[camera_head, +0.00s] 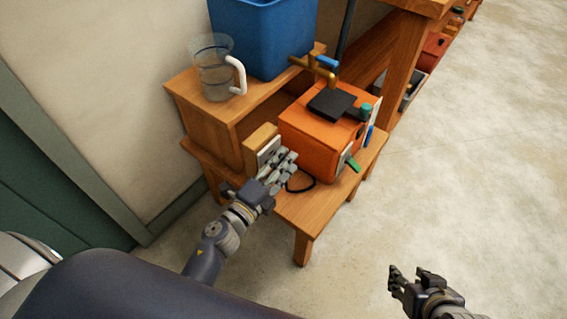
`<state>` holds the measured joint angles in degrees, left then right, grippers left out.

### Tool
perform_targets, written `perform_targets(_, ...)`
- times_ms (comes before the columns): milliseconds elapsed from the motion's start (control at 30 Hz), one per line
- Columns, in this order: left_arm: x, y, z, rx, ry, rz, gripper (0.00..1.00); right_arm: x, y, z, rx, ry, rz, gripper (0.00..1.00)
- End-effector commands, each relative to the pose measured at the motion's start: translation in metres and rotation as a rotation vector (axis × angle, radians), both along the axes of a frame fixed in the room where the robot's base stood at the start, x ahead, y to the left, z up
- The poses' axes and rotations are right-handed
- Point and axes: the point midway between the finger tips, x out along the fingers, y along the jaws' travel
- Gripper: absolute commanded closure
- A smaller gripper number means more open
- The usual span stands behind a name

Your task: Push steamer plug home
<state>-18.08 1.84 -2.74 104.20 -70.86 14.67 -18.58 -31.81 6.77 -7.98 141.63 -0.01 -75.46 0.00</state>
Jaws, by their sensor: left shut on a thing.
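The orange steamer box (308,138) stands on the low wooden bench, with a black pad on top. A wooden block (258,140) beside it carries a white socket plate (268,150). My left gripper (283,160) is shut in front of the plate. The plug in it is hidden by the fingers, so I cannot tell how far it sits in the socket. A black cord (302,188) loops on the bench beside the gripper. My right gripper (409,272) is open and empty above the floor at the lower right.
A clear jug (212,72) with a white handle and a blue tub (262,35) stand on the raised shelf behind. A brass tap (313,67) overhangs the steamer. Bench front edge (300,222) is near; the floor at right is clear.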

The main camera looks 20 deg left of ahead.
Motion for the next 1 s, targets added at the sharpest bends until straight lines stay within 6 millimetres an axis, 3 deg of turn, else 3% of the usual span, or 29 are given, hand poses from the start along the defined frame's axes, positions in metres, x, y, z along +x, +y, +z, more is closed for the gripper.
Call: perform_targets(1000,0.002,0.0052,0.0001,0.0,0.0,0.0,0.89,-0.0092,-0.0034,-0.0039,-0.01,0.044,-0.004,0.6)
